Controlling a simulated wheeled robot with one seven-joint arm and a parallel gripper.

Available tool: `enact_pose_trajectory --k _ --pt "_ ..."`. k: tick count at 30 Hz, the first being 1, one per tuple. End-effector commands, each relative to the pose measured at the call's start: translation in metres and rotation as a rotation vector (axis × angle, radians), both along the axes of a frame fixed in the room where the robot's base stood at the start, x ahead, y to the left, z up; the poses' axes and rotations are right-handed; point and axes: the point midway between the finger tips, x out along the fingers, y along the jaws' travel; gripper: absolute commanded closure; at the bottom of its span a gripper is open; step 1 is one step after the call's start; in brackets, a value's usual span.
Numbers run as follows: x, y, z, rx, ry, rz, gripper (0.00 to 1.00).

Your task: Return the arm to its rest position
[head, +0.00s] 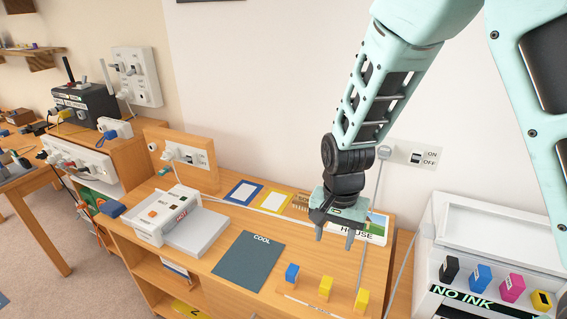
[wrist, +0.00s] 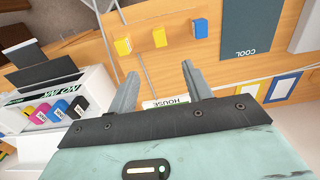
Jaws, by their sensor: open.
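My arm, mint green with a black wrist, reaches down from the upper right in the head view. My gripper (head: 335,236) hangs above the right part of the wooden cabinet top, in front of the HOUSE card (head: 375,228). Its two grey fingers are apart with nothing between them. In the wrist view my gripper (wrist: 158,85) also shows open and empty, with the HOUSE card (wrist: 166,103) partly hidden behind its base.
Blue (head: 292,274) and yellow (head: 326,288) blocks stand near the cabinet's front edge, below my gripper. A dark COOL mat (head: 248,262) and a white device (head: 168,214) lie left. A printer (head: 490,225) stands right.

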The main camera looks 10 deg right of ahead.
Motion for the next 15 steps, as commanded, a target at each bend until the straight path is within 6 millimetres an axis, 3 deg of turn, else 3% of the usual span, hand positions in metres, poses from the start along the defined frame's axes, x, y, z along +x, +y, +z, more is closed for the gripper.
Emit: enact_pose_trajectory --k 5,10,15 --pt "-0.027 0.025 0.025 0.058 0.011 0.174 0.50" --pt "-0.092 0.060 0.074 0.127 0.004 0.583 0.50" --pt "-0.155 0.069 0.108 0.113 -0.021 0.987 0.50"
